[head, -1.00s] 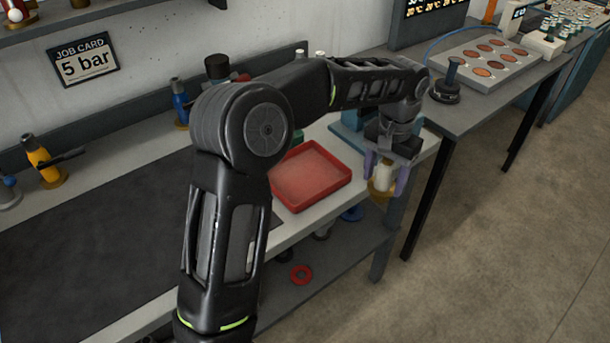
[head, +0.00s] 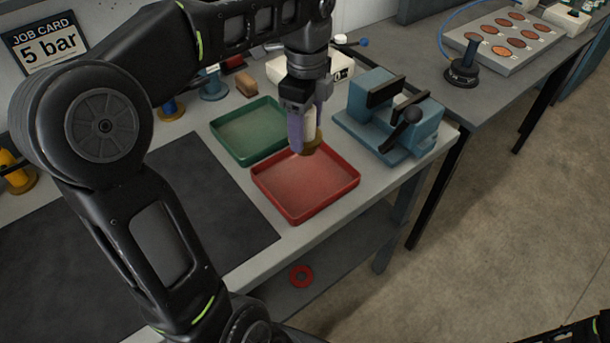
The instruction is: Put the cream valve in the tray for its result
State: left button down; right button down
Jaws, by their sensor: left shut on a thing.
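My left gripper (head: 306,134) points down with its purple fingers shut on the cream valve (head: 311,124). The valve has a cream body and a brass-coloured lower end. It hangs over the back part of the red tray (head: 288,216), near the tray's back rim. I cannot tell how high above the tray it is. The red tray looks empty. A green tray (head: 222,148) lies just behind and to the left of it, partly hidden by the gripper, and its visible part is empty. My right gripper is not in view.
A blue vise-like fixture (head: 388,120) stands to the right of the trays. A white box (head: 340,67) is behind the gripper. A dark mat (head: 180,215) covers the bench to the left. A job card (head: 45,42) on the wall reads 5 bar. A red ring (head: 301,275) lies on the lower shelf.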

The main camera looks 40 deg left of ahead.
aim_at(306, 149)
pick_arm(q)
jog(key=shift+f, duration=3.1)
jog(key=shift+f, duration=1.85)
jog(key=shift+f, duration=0.15)
jog(key=shift+c, duration=1.9)
grip_release()
